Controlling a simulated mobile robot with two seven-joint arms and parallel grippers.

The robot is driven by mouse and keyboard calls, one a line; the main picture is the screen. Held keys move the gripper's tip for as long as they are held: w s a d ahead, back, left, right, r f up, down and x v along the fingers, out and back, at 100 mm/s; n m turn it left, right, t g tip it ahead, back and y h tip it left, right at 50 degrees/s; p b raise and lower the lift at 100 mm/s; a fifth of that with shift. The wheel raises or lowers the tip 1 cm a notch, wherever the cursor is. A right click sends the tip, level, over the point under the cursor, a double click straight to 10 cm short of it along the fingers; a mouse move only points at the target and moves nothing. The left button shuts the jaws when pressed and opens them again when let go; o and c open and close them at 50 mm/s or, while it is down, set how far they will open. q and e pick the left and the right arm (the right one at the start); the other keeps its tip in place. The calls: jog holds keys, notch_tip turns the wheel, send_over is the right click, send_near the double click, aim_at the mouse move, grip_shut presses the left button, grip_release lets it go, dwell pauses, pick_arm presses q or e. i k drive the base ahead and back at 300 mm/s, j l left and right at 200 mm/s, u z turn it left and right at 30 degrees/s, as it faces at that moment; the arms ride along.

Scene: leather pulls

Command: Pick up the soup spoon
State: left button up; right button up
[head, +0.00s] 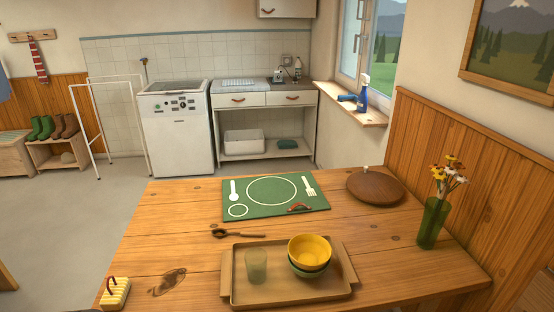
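A dark spoon (237,234), which looks like the soup spoon, lies flat on the wooden table (150,235). Its bowl end is to the left and its handle points right. It lies between the green placemat (270,213) behind it and the wooden tray (238,299) in front, apart from both. The placemat carries pale outlines of a spoon, a plate, a fork and a small circle. Neither of my grippers is in view.
The tray holds a yellow bowl (309,248) stacked on green bowls and a greenish cup (256,266). A brown round lid (375,187) and a flower vase (432,223) stand right. A yellow striped block (116,292) sits front left. The table left of the spoon is clear.

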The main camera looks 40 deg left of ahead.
aim_at(217, 231)
jog(key=u, duration=1.65)
